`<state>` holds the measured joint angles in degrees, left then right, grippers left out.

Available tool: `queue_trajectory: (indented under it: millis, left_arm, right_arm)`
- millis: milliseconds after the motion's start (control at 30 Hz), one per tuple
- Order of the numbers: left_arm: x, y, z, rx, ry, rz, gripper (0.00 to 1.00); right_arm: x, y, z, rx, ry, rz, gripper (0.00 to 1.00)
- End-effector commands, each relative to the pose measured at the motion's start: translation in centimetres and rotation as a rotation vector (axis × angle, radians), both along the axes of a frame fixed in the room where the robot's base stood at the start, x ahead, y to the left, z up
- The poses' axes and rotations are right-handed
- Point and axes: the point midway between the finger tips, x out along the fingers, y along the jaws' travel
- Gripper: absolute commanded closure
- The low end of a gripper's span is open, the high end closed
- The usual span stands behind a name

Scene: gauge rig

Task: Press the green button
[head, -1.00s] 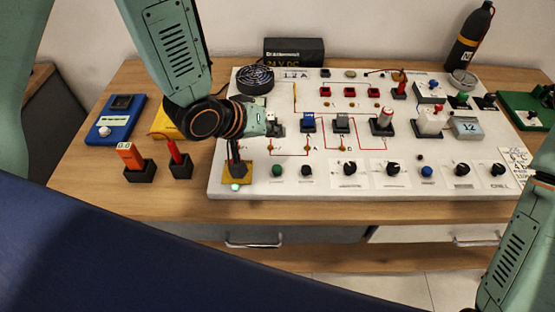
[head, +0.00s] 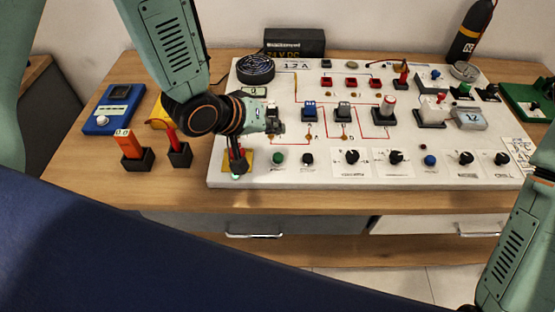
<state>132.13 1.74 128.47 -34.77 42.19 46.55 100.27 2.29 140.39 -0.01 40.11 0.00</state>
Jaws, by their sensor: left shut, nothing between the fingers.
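A pale green lit button (head: 235,177) shows at the front edge of a yellow plate (head: 250,158), at the front left corner of the white panel (head: 330,178). My left gripper (head: 238,169) is shut and empty, pointing down over the plate. Its dark fingertips overlap the lit button in the picture and partly hide it; I cannot tell whether they touch. A darker green round button (head: 278,159) sits on the panel just right of the gripper, apart from it and in clear view. My right arm shows at the right edge, but its gripper is out of view.
Left of the panel stand a red-handled black holder (head: 180,154), an orange meter in a stand (head: 134,150) and a blue box (head: 113,110). Black knobs (head: 352,157) and switches (head: 343,112) fill the panel. A black bottle (head: 470,32) stands at the back right.

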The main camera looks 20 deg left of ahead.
Motion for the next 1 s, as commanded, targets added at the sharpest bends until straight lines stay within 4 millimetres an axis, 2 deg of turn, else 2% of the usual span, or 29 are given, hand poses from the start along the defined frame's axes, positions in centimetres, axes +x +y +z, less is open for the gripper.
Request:
queue_trajectory:
  millis: [33,400,633,1000]
  left_arm:
    - [0.0,0.0,-1.0,0.0,-0.001,0.001,1.0]
    - [0.0,0.0,-4.3,0.001,0.001,0.0,1.0]
    - [0.0,0.0,-6.3,0.001,0.0,-0.001,1.0]
    - [0.0,0.0,-6.4,0.001,0.0,-0.001,1.0]
  right_arm:
    - [0.0,0.0,-1.1,0.0,0.0,0.0,0.45]
    - [0.0,0.0,-4.8,0.0,0.0,0.0,0.45]
    - [0.0,0.0,-5.8,0.0,0.0,0.0,0.45]
    - [0.0,0.0,-5.8,0.0,0.0,0.0,0.45]
